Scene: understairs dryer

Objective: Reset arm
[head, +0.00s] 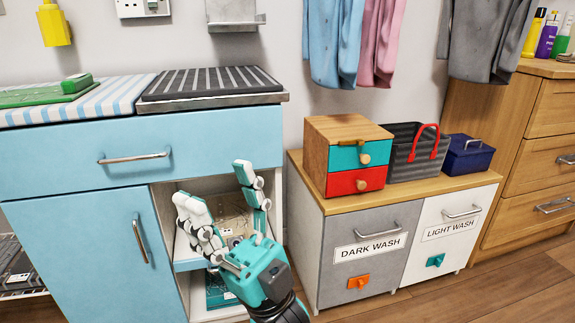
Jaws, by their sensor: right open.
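My right gripper (222,207) is in the lower middle of the head view, its white and teal fingers spread apart and pointing up. It is open with nothing between the fingers. It is in front of the open shelf compartment (183,225) of the blue cabinet and hides part of it. My left gripper is not in view.
The blue cabinet (60,160) has a drawer and a door, both shut. To the right stands a hamper unit (315,240) marked dark wash and light wash, with a small drawer box (340,130) and baskets on top. Wooden floor (500,295) is clear at lower right.

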